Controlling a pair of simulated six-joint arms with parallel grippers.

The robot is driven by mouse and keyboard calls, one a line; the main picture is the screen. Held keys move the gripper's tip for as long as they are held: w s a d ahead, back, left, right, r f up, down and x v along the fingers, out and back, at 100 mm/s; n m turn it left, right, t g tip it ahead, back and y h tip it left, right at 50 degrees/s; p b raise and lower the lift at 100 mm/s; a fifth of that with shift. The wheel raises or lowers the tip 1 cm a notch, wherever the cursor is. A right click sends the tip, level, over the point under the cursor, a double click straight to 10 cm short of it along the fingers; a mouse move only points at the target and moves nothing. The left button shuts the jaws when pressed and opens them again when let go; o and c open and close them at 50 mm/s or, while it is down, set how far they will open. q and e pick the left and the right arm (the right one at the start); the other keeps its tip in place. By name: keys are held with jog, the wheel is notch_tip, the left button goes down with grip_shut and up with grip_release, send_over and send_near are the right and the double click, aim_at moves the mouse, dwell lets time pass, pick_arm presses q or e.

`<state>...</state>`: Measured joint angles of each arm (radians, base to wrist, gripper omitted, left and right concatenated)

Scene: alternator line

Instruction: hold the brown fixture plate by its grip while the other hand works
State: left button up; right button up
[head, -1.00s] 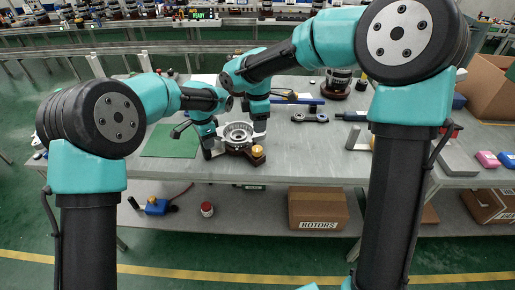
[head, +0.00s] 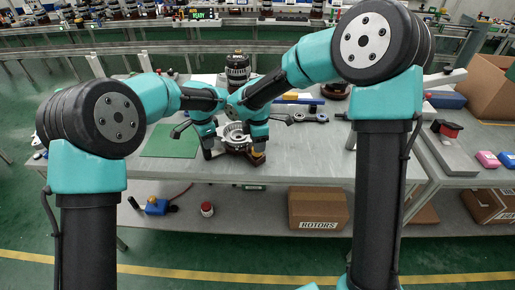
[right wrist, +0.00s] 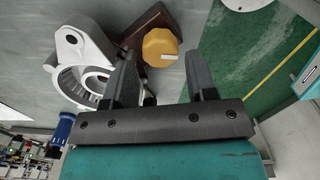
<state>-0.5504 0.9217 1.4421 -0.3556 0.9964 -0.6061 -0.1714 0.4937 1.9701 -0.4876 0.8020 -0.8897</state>
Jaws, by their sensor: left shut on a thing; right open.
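The brown fixture plate (head: 238,151) lies on the grey table, mostly hidden under a silver ring-shaped housing (head: 233,131) and my grippers. A gold knob (head: 257,158) sits at its right end; the knob (right wrist: 160,47) also shows in the right wrist view beside the housing (right wrist: 82,70) and a brown part of the plate (right wrist: 152,22). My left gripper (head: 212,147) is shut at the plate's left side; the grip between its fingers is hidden. My right gripper (right wrist: 162,72) is open, with the knob ahead between its fingertip directions, apparently not touching it.
A green mat (head: 170,141) lies left of the plate. A dark cylindrical part (head: 237,70) stands behind, and a dark link (head: 311,116) lies to the right. A carton (head: 318,208) sits on the lower shelf.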

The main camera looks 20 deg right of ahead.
jog(key=shift+f, duration=1.75)
jog(key=c, duration=0.7)
jog(key=shift+o, duration=0.2)
